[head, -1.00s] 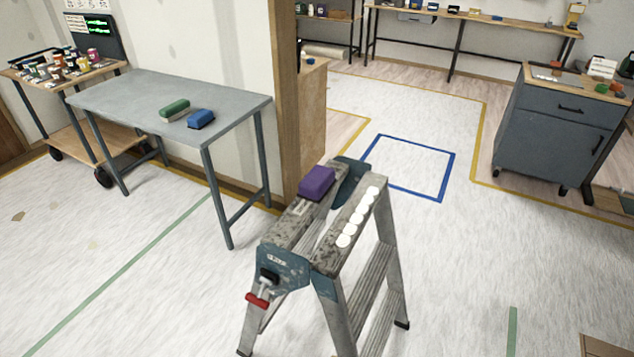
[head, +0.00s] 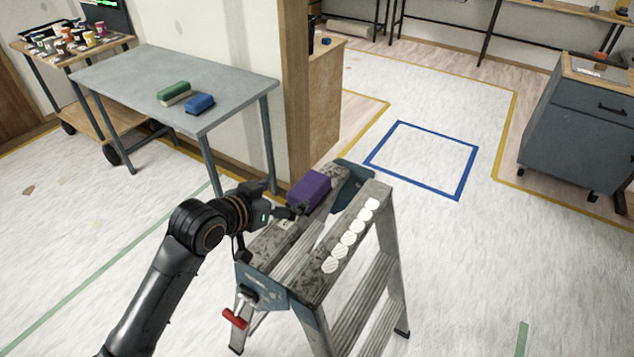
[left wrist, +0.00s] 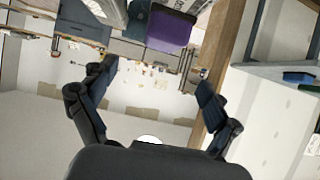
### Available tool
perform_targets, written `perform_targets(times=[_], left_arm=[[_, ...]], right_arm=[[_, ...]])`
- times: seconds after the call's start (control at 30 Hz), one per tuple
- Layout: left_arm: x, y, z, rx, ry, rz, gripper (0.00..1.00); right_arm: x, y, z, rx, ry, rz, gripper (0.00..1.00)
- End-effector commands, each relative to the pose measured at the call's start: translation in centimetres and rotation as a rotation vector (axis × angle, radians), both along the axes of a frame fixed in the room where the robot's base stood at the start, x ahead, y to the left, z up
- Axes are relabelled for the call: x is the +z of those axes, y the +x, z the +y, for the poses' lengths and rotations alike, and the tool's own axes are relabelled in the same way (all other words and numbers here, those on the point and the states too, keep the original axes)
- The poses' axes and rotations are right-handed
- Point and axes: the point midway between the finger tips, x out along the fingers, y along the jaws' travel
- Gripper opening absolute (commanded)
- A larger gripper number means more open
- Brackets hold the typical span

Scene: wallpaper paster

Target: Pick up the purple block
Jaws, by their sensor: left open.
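The purple block (head: 309,187) sits on the top of the grey stepladder (head: 268,247), on the left rail near its far end. My left gripper (head: 292,210) has come in from the left and is just beside the near left side of the block. In the left wrist view, the purple block (left wrist: 170,29) is at the top, beyond the fingertips of my left gripper (left wrist: 155,82). The fingers are spread with nothing between them. My right gripper is out of view.
A row of white discs (head: 350,237) lies on the ladder's right rail. A grey table (head: 130,80) at the left bears a green block (head: 174,93) and a blue block (head: 200,103). A wooden post (head: 298,100) stands behind the ladder. The floor inside the blue square (head: 420,160) is clear.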

Motion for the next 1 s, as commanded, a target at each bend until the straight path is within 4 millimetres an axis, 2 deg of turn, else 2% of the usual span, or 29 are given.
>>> perform_targets(times=[0.2, 0.3, 0.4, 0.67, 1.0], left_arm=[[-2.1, 3.2, -2.2, 0.001, -0.001, 0.003, 0.89], [-2.9, 4.4, -3.0, 0.001, -0.001, 0.004, 0.89], [-3.4, 5.2, -3.5, 0.0, -0.001, 0.002, 0.89], [-4.2, 6.5, -4.2, 0.0, 0.001, 0.003, 0.89], [-6.2, 9.4, -5.8, 0.0, 0.0, 0.002, 0.89]], right_arm=[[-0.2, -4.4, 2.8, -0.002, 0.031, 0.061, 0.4], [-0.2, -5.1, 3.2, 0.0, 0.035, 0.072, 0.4], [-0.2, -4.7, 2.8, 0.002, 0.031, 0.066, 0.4], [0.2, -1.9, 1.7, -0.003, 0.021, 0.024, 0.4], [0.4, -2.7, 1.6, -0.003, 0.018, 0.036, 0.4]])
